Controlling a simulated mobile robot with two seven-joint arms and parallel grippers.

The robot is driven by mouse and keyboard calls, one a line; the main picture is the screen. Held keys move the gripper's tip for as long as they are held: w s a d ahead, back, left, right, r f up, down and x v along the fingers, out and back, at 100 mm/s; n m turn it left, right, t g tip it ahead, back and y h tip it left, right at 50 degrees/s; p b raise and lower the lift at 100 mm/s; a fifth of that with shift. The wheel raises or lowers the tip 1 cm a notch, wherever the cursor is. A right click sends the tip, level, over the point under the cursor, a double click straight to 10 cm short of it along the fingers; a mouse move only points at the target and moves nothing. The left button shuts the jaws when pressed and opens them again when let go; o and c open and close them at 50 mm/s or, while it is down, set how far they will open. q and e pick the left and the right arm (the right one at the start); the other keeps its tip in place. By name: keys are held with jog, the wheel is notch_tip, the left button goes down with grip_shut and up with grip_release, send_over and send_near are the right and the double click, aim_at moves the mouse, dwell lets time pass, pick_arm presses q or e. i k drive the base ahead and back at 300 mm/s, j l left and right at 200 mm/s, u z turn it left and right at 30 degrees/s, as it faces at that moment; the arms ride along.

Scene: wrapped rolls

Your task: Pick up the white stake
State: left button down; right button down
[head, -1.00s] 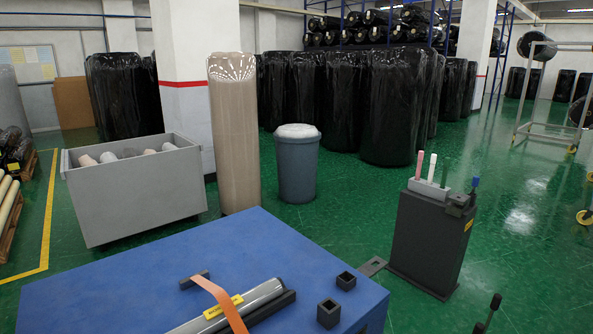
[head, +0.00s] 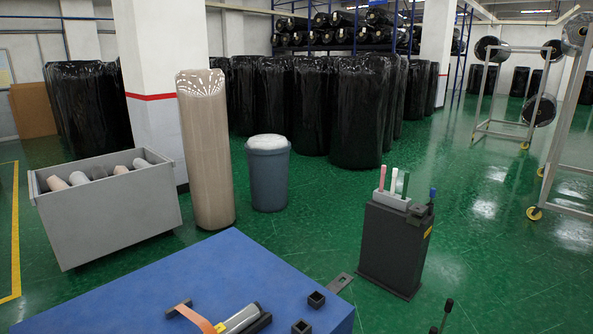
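The white stake (head: 393,180) stands upright in a light grey block (head: 391,201) on top of a dark grey cabinet (head: 388,250), right of centre in the head view. It is between a pink stake (head: 382,178) on its left and a green stake (head: 405,183) on its right. The lower end of the white stake is hidden in the block.
A blue table (head: 200,280) with a roll (head: 240,318) and small dark square pieces (head: 316,299) fills the lower left. A dark knobbed rod (head: 447,308) stands at the bottom. Green floor right of the cabinet is clear.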

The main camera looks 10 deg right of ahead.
aim_at(395, 169)
jog(key=i+l, duration=0.2)
jog(key=l, duration=0.25)
jog(key=i+l, duration=0.2)
jog(key=l, duration=0.25)
jog(key=i+l, duration=0.25)
jog(key=l, duration=0.2)
jog(key=i+l+z, duration=0.1)
jog(key=l, duration=0.35)
jog(key=i+l, duration=0.3)
jog(key=l, duration=0.15)
jog(key=i+l, duration=0.25)
jog(key=l, duration=0.15)
jog(key=i+l, duration=0.25)
jog(key=l, duration=0.2)
jog(key=i+l, duration=0.2)
jog(key=l, duration=0.2)
jog(key=k+l+z, duration=0.15)
jog(key=k+z, duration=0.2)
jog(key=k, duration=0.3)
jog(key=z, duration=1.4)
